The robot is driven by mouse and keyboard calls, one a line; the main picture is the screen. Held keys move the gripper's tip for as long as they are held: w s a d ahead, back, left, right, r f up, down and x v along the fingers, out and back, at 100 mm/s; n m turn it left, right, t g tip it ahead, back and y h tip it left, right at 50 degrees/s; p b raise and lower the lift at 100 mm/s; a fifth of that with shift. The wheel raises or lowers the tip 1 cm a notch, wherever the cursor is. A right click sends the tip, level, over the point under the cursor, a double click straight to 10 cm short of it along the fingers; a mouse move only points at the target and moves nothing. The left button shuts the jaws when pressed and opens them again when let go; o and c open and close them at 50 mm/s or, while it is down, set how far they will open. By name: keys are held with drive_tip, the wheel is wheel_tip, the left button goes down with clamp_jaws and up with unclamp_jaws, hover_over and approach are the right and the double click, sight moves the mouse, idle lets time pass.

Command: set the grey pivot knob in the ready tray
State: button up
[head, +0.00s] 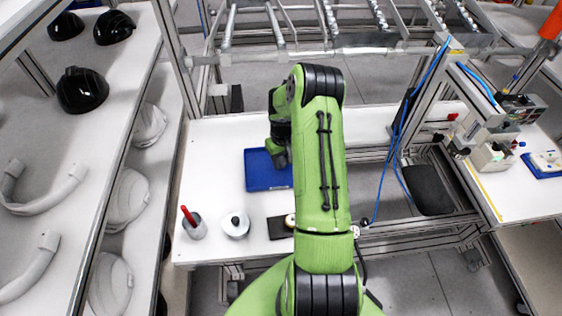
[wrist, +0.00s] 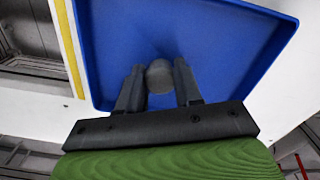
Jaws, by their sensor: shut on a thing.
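The grey pivot knob (wrist: 160,77) is a small round grey piece between my gripper's fingers in the wrist view. My gripper (wrist: 158,84) is shut on it, with one dark finger on each side. The blue tray (wrist: 245,40) lies beyond the knob and fills much of the wrist view. In the head view the blue tray (head: 262,183) is on the white bench, partly covered by my green arm. I cannot tell whether the knob touches the tray floor.
On the white bench (head: 212,150) stand a grey cup with a red-handled tool (head: 194,226), a white round pot (head: 235,224) and a dark mat (head: 279,228). Shelves with black and white helmet shells (head: 82,90) are at the left. A metal frame rises behind the bench.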

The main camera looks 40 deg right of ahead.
drive_tip(key=shift+s+f, duration=0.1)
drive_tip(key=shift+f, duration=0.5)
drive_tip(key=o, duration=1)
drive_tip(key=shift+o, duration=0.2)
